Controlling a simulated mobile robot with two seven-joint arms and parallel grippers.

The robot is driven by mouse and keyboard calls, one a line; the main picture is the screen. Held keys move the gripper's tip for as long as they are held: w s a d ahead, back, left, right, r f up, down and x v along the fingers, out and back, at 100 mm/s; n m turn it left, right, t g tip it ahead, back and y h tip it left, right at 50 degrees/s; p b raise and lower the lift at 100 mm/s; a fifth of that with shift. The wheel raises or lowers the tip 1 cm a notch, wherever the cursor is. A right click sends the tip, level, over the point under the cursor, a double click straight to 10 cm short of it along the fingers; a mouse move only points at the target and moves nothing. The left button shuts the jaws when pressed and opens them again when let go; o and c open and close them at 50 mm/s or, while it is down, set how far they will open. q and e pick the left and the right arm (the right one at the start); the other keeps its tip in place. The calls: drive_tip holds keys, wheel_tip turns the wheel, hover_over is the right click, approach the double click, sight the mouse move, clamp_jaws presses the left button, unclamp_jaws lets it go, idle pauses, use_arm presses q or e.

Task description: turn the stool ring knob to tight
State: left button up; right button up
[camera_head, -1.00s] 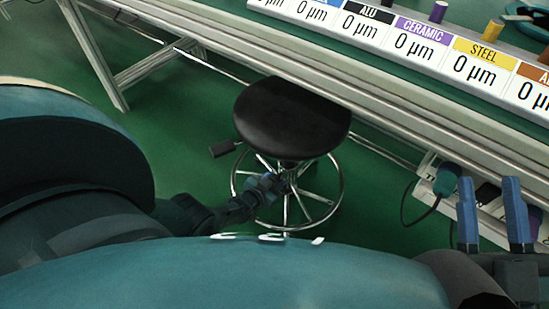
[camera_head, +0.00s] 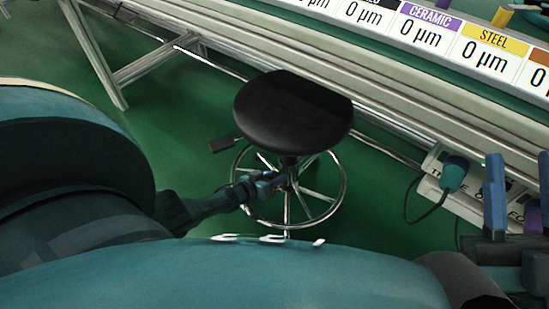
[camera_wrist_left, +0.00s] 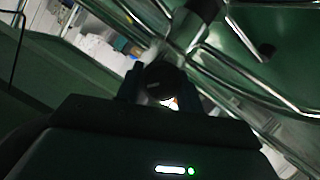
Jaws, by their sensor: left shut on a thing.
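The black round stool (camera_head: 290,112) stands on the green floor, with a chrome foot ring (camera_head: 334,200) and spokes around its column. My left gripper (camera_head: 272,183) reaches in from the left under the seat, close to the column inside the ring. It is shut on a dark round knob (camera_wrist_left: 163,78), which shows between the fingers in the left wrist view.
A long metal-framed bench (camera_head: 330,60) runs behind the stool, with colour-labelled "0 µm" plates (camera_head: 425,30) on top. A teal plug-like device (camera_head: 453,175) with a black cable sits below it at right.

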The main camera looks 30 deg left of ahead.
drive_tip(key=shift+r+n, duration=0.25)
drive_tip(key=shift+n, duration=0.05)
use_arm(q)
drive_tip(key=o, duration=1)
use_arm(e)
drive_tip(key=shift+w+f, duration=0.1)
drive_tip(key=shift+f, duration=0.1)
use_arm(q)
drive_tip(key=shift+s+a+r, duration=0.1)
drive_tip(key=shift+s, duration=0.1)
drive_tip(key=p+v, duration=0.7)
drive_tip(key=v, duration=0.5)
drive_tip(key=shift+s, duration=0.3)
use_arm(e)
drive_tip(key=shift+s+a+f+m+g+h, duration=0.15)
drive_tip(key=shift+f+m+g+h, duration=0.25)
drive_tip(key=shift+f+m+h, duration=0.5)
drive_tip(key=shift+s+d+f+m+g+h, duration=0.15)
drive_tip(key=shift+f+m+g+h, duration=0.25)
drive_tip(key=shift+f+m+h, duration=0.5)
drive_tip(key=shift+s+a+f+m+g+h, duration=0.15)
drive_tip(key=shift+s+f+m+g+h, duration=0.2)
drive_tip(key=shift+f+m+h, duration=0.5)
